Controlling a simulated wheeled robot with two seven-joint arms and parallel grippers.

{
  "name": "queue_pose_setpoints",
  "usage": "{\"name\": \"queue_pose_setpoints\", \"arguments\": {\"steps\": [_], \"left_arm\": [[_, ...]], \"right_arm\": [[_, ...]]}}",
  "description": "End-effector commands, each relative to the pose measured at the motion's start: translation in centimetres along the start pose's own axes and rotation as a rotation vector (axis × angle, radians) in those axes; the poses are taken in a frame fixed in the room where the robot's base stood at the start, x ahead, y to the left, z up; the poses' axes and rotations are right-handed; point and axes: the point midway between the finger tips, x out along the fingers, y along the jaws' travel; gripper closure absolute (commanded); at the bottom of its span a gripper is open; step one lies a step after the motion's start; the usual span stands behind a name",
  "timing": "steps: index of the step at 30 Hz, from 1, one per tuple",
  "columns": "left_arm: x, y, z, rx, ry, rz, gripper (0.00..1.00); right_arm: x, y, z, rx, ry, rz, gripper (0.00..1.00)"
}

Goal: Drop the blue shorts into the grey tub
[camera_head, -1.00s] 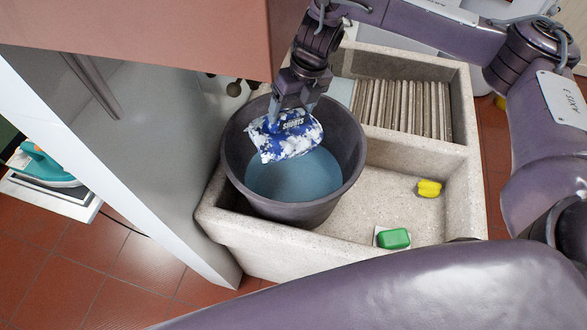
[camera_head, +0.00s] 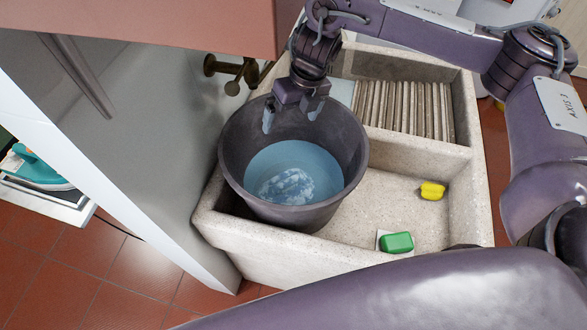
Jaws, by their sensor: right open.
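The grey tub (camera_head: 232,148) stands in the left part of the stone basin and holds blue water. The blue shorts (camera_head: 287,187), blue and white, lie in the water inside the tub and look pale and blurred through it. My right gripper (camera_head: 292,118) is open and empty, over the far part of the tub, above and apart from the shorts. My left gripper is not in view.
The stone washboard (camera_head: 402,108) with ridges is at the back right of the basin (camera_head: 340,225). A yellow object (camera_head: 432,191) and a green block (camera_head: 397,242) lie on the basin's right floor. A grey wall panel (camera_head: 150,150) stands close left of the tub. A brass tap (camera_head: 235,70) is behind.

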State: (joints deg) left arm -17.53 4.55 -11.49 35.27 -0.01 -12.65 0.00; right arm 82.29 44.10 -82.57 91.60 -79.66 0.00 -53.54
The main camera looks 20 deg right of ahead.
Motion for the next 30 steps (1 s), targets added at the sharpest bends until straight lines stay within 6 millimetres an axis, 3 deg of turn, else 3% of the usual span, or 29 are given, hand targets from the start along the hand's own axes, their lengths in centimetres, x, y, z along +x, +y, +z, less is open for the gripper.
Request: {"name": "queue_pose_setpoints", "arguments": {"steps": [5,16,30], "left_arm": [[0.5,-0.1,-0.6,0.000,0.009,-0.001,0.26],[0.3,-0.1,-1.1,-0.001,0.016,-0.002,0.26],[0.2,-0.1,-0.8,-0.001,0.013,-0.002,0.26]], "right_arm": [[-1.2,0.0,0.1,-0.001,-0.004,0.001,0.01],[-6.9,0.0,0.1,-0.002,-0.005,-0.001,0.01],[-7.9,0.1,0.0,0.000,-0.002,0.001,0.01]]}}
